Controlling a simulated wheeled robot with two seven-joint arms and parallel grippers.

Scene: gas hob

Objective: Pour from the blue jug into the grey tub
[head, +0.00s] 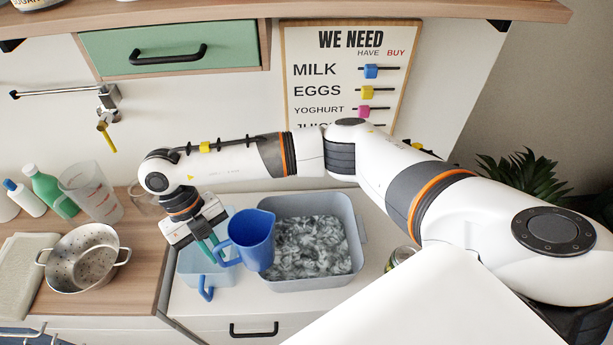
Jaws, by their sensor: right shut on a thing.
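The blue jug (252,242) is held in the air at the left end of the grey tub (340,205), its spout side toward the tub. It looks close to upright; a slight tilt is hard to judge. Its inside is mostly hidden, and no stream shows. My right gripper (217,250) is shut on the jug's handle, on the jug's left. The tub stands on the white counter and holds a grey-white, rippled mass that I cannot identify. The jug covers part of the tub's left end. My left gripper is not in view.
A pale blue container (190,268) with a blue handle stands left of the tub, partly behind the jug and gripper. A metal colander (85,262), a clear measuring jug (92,192) and a green bottle (50,190) are farther left. A can (402,256) stands right of the tub.

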